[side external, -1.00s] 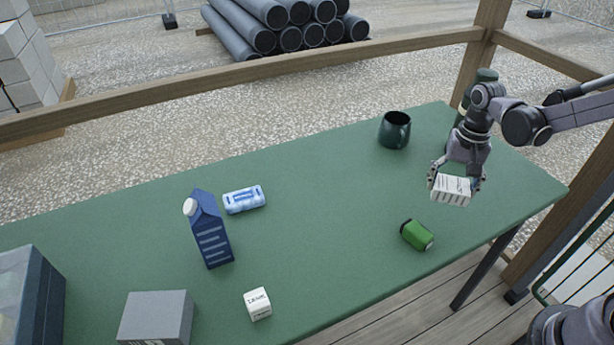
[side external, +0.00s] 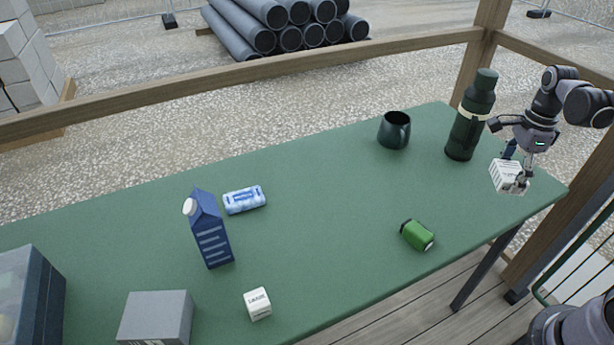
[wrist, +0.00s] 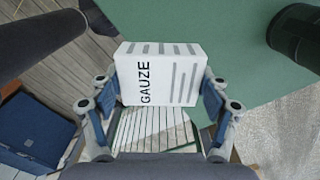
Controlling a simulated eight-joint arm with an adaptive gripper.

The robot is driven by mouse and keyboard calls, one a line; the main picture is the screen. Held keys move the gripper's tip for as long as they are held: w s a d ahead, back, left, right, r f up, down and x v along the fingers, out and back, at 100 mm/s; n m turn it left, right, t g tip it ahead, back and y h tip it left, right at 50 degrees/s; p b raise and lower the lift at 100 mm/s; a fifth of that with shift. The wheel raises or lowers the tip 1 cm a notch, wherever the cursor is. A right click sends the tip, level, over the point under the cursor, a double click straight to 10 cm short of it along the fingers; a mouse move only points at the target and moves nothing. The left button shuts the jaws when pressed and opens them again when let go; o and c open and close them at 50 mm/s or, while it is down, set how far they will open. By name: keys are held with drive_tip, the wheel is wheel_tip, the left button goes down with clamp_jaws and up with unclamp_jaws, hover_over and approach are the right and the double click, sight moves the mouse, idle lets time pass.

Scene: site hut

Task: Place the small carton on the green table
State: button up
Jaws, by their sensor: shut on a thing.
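The small carton is a white box marked GAUZE (wrist: 188,62), held between the two fingers of my gripper (wrist: 160,98) in the wrist view. In the side view my gripper (side external: 519,168) is shut on the carton (side external: 506,177) near the right end of the green table (side external: 330,220). The wrist view shows the table top (wrist: 220,25) behind the carton, with floor and gravel past its edges. I cannot tell how high the carton is above the table.
A dark bottle (side external: 470,125) stands close left of my gripper, with a dark mug (side external: 394,130) beyond. A green can (side external: 417,235), blue-white pack (side external: 244,199), blue milk carton (side external: 209,232), white cube (side external: 257,304) and grey box (side external: 155,318) sit on the table. Its middle is clear.

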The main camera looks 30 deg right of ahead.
hover_over(442, 203)
wheel_tip(442, 203, down, 7)
drive_tip(key=shift+d, duration=0.1)
drive_tip(key=shift+f, duration=1.8)
drive_tip(key=shift+f, duration=0.2)
drive_tip(key=o, duration=1)
drive_tip(key=shift+o, duration=0.2)
